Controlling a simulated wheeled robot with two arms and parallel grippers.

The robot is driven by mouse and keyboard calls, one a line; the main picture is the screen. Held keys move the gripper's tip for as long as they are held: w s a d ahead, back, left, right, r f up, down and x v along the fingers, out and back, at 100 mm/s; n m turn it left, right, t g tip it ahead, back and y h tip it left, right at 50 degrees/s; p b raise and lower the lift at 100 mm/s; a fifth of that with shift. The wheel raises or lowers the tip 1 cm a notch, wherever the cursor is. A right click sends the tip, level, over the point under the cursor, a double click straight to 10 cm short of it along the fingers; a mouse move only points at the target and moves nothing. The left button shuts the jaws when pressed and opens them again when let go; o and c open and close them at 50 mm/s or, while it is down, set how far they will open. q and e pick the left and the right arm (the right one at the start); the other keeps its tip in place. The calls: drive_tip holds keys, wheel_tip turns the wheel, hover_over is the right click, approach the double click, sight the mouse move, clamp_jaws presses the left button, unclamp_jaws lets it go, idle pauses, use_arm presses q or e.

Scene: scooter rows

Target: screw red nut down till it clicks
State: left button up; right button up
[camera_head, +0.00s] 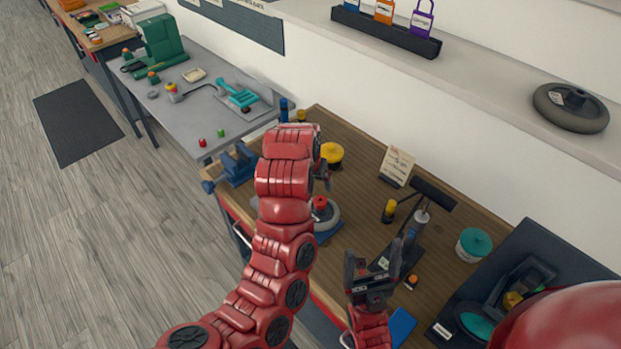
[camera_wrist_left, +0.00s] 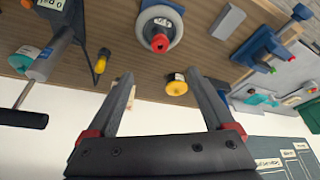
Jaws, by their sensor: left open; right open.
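The red nut (camera_head: 320,201) sits on the hub of a grey wheel (camera_head: 333,217) on the wooden workbench, partly hidden by my left arm. My right gripper (camera_head: 373,264) is open and empty near the bench's front edge.
A yellow-topped round item (camera_head: 331,153) and a blue vise (camera_head: 237,165) are near the left arm. A black-handled tool (camera_head: 432,194), a teal tub (camera_head: 473,244) and a small card (camera_head: 398,163) stand to the right. Bare wood lies between the wheel and card.

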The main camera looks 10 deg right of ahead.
use_arm(q)
drive_tip(key=b, duration=0.8)
approach(320, 201)
drive_tip(key=x, duration=0.5)
drive_tip(key=shift+s+f, duration=0.1)
drive_tip(key=shift+f, duration=0.05)
drive_tip(key=shift+x, duration=1.15)
drive_tip(key=shift+d, duration=0.1)
drive_tip(key=shift+c, duration=0.2)
